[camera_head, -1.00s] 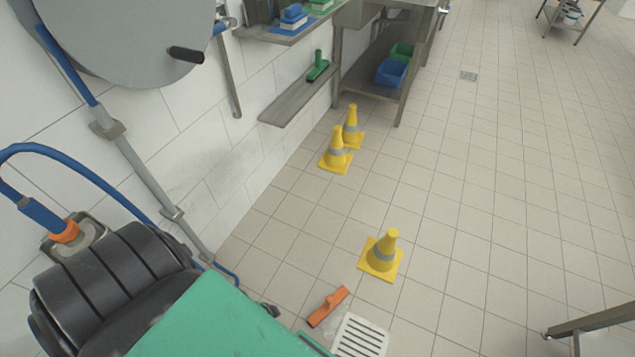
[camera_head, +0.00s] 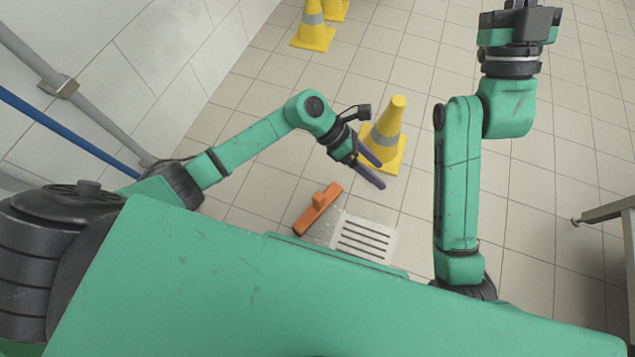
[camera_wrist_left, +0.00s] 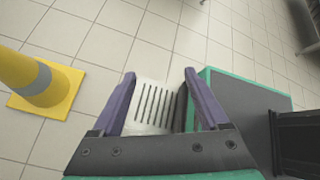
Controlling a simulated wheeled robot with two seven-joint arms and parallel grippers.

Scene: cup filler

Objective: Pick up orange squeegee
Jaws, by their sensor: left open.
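The orange squeegee (camera_head: 317,209) lies on the tiled floor in the head view, close in front of my green base and left of the white slotted drain grate. It is not visible in the left wrist view. My left gripper (camera_head: 381,175) is open and empty, to the right of the squeegee and above it in the picture, beside the nearest yellow cone. The left wrist view shows its two purple fingers (camera_wrist_left: 160,74) spread apart, with the grate seen between them. My right gripper (camera_head: 520,20) is at the top right edge; its fingers cannot be made out.
The nearest yellow cone (camera_head: 387,138) stands just behind my left gripper; it also shows in the left wrist view (camera_wrist_left: 40,84). Another cone (camera_head: 313,28) stands farther back near the wall. The drain grate (camera_head: 363,239) is beside the squeegee. A metal frame (camera_head: 605,213) is at the right edge.

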